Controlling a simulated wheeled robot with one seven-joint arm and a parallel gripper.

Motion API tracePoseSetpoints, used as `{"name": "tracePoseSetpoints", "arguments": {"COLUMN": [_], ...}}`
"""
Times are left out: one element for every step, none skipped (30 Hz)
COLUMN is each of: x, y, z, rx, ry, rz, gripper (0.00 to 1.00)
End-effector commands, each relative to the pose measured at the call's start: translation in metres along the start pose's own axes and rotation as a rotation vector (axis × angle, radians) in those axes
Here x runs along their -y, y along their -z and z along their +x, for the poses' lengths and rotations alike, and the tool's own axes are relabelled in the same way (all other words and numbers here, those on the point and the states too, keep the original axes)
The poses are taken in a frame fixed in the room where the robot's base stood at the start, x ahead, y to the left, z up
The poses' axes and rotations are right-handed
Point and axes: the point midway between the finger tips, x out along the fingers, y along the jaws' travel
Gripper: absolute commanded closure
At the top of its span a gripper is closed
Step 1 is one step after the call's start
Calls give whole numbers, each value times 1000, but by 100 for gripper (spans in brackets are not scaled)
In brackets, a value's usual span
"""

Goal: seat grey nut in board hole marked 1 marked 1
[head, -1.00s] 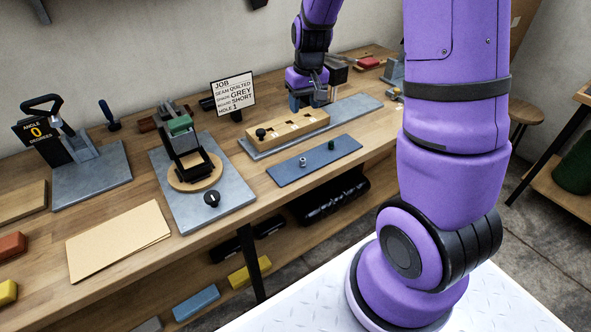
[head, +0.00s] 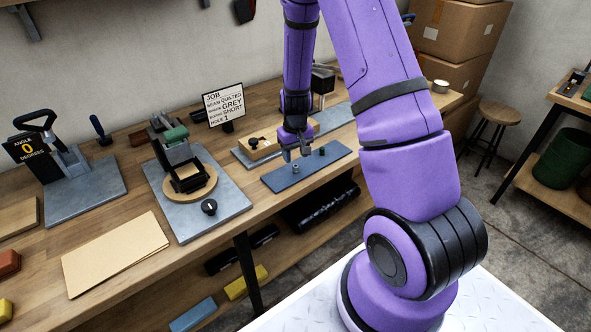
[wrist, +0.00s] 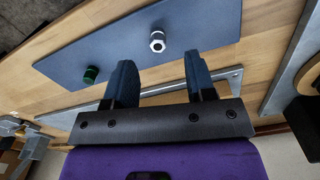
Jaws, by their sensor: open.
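The grey nut (head: 296,169) stands on a blue-grey mat (head: 283,184). In the wrist view the nut (wrist: 157,41) shows a hexagonal base and a pale ring, just beyond the fingertips and between their lines. My gripper (head: 295,155) hangs over the mat close to the nut, its jaws open and empty; both dark fingers of the gripper (wrist: 160,62) show in the wrist view. The wooden board (head: 262,150) lies behind the mat, partly hidden by my arm. Its hole markings cannot be read here.
A green nut (head: 322,151) stands on the same mat, right of the grey one. A sign (head: 224,101) reads shade grey, board short, hole 1. A clamp fixture (head: 184,165) stands to the left. A cardboard sheet (head: 115,252) lies at the front left.

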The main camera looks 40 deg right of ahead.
Motion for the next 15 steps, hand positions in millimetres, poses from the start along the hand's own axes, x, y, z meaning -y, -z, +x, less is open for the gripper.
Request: {"name": "tracePoseSetpoints", "arguments": {"x": [0, -1, -1, -2, -2, -3, -3, -3, -3, -3, -3, -3, -3, -4, -3], "y": [0, 0, 0, 0, 1, 1, 2, 2, 2, 2, 2, 2, 2, 2, 2], "z": [3, 5, 9, 13, 17, 23, 27, 31, 36, 40, 43, 46, 48, 49, 51], "rx": [1, 1, 1, 2, 3, 3, 3, 2, 2, 2, 2, 0, 0, 0, 0], "ry": [0, 0, 0, 0, 0, 0, 0, 0, 0, 1, 1, 0, 0, 0, 0], "rz": [0, 0, 0, 0, 0, 0, 0, 0, -1, -1, 0, 0, 0, 0, 0], "gripper": [50, 50, 50, 50, 50, 50, 50, 50, 50, 50, 50, 50, 50, 50, 50]}}
